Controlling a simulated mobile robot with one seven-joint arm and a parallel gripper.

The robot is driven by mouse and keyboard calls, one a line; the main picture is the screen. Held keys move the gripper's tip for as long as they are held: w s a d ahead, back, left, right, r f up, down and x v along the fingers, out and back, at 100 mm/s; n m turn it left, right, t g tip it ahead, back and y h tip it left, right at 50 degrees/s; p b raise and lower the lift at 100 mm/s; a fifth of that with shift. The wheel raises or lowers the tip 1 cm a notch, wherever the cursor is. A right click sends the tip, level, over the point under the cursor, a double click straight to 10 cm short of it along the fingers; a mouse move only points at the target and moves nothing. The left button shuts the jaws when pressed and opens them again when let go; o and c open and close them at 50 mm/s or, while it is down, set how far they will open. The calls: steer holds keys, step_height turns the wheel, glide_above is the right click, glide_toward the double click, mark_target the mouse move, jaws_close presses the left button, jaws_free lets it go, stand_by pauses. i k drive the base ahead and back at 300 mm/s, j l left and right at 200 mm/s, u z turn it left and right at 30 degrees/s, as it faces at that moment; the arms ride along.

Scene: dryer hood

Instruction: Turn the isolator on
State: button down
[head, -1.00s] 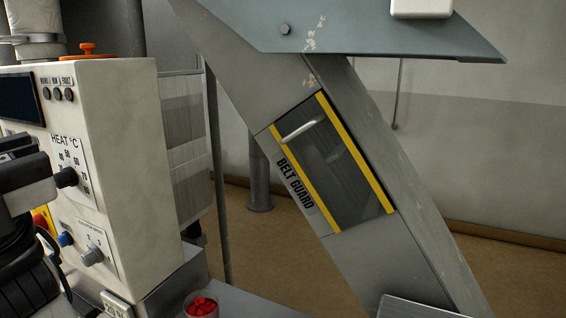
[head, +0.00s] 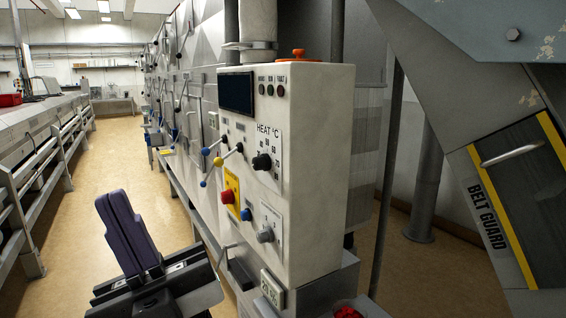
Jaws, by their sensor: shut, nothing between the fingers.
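A pale control cabinet (head: 318,170) stands in the middle of the head view. No part on it is readably labelled as the isolator. A red knob (head: 228,197) sits on a yellow plate on its front, and an orange-red handle (head: 298,55) sits on its top. My gripper (head: 113,194) is at the lower left, its dark fingers pressed together and pointing up. It is empty and appears left of the cabinet front, touching nothing visible.
The front also carries a dark screen (head: 236,93), a black heat knob (head: 262,162), a blue button (head: 247,214), a grey selector (head: 265,236) and a ball-ended lever (head: 218,161). A belt guard (head: 522,195) slants at right. Open floor (head: 120,170) lies left.

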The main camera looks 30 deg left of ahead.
mark_target(228, 197)
steer(key=u, duration=1.35)
